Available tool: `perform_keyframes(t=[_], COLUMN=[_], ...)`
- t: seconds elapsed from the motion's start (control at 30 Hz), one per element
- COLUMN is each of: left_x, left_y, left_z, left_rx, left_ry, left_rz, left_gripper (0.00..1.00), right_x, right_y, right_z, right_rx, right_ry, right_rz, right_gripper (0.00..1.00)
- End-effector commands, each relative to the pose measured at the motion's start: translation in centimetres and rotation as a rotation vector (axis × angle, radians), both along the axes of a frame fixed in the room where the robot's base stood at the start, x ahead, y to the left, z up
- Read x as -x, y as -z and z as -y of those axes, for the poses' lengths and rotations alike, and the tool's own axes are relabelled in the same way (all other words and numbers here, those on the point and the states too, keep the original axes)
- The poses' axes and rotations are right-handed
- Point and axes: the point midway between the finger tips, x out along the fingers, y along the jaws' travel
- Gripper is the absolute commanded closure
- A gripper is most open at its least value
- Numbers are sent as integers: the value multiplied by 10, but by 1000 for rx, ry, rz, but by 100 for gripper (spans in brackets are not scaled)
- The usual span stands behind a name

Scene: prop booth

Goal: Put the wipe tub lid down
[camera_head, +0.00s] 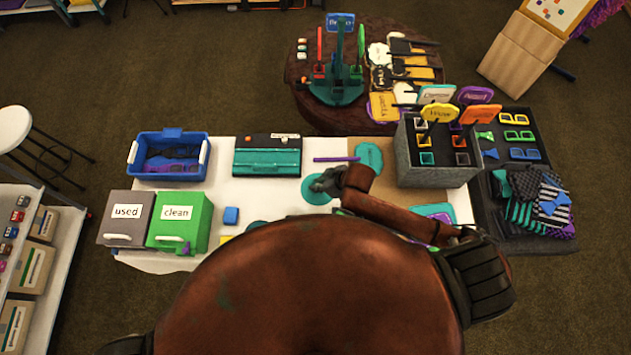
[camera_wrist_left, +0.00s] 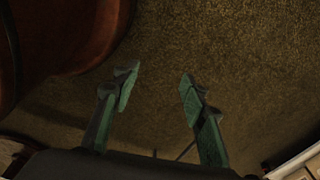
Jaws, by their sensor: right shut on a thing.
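My right gripper (camera_head: 322,184) is over the middle of the white table, shut on a teal round piece (camera_head: 313,197) that I take to be the wipe tub lid. The gripper covers part of this piece, and I cannot tell whether it touches the table.
The white table (camera_head: 226,180) also holds a blue bin (camera_head: 170,172), a teal and black case (camera_head: 267,164), grey "used" (camera_head: 118,231) and green "clean" (camera_head: 190,232) boxes, a blue block (camera_head: 231,216), a purple stick (camera_head: 336,159) and a grey organiser (camera_head: 437,172). White surface is bare left of the gripper.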

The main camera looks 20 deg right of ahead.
Motion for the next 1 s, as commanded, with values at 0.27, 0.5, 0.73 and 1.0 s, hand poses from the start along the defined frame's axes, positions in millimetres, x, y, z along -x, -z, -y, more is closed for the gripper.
perform_keyframes(t=[0.27,0.5,0.73,1.0], left_x=[27,23,11,11], left_y=[4,5,6,6], left_z=[-1,1,2,2], left_rx=[-2,0,2,2], left_ry=[-8,-7,-4,-4], left_rz=[-34,-29,-14,-13], left_gripper=[60,60,60,60], right_x=[-40,-53,-52,-52], right_y=[46,61,90,91], right_z=[5,6,7,6], right_rx=[0,0,1,0], right_ry=[2,1,0,0], right_rz=[-1,0,-1,0], right_gripper=[100,100,100,100])
